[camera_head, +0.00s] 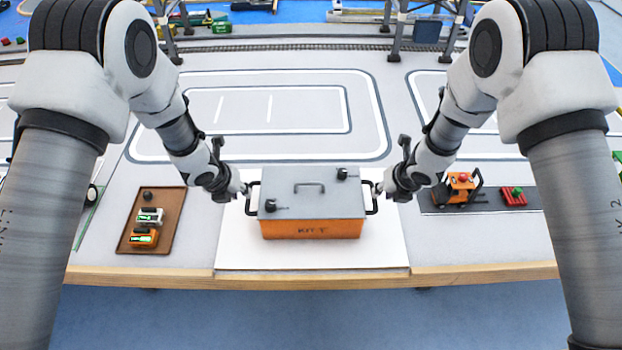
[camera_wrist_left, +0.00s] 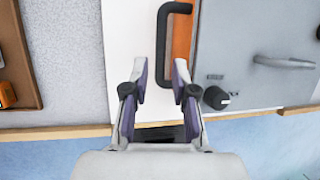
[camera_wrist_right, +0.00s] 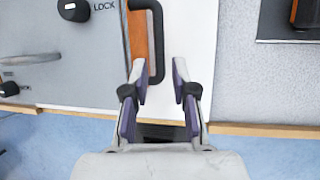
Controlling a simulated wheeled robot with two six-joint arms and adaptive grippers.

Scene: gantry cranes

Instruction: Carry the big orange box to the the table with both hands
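The big orange box (camera_head: 312,228) has a grey lid and a black handle on each side. It sits upright on a white panel on the table (camera_head: 462,270) near its front edge. My left gripper (camera_head: 242,189) is at the left handle (camera_wrist_left: 163,50); its fingers (camera_wrist_left: 159,85) are open, with the handle bar in line with the gap between them. My right gripper (camera_head: 379,189) is at the right handle (camera_wrist_right: 157,45); its fingers (camera_wrist_right: 158,85) are open, with that bar also in line with the gap. Contact with the handles cannot be told.
A brown tray (camera_head: 174,225) with small devices lies left of the box. A dark mat (camera_head: 437,208) with an orange toy forklift (camera_head: 460,188) and a red item (camera_head: 513,196) lies right. Marked lanes, a rail track (camera_head: 290,46) and gantry legs (camera_head: 398,45) are behind.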

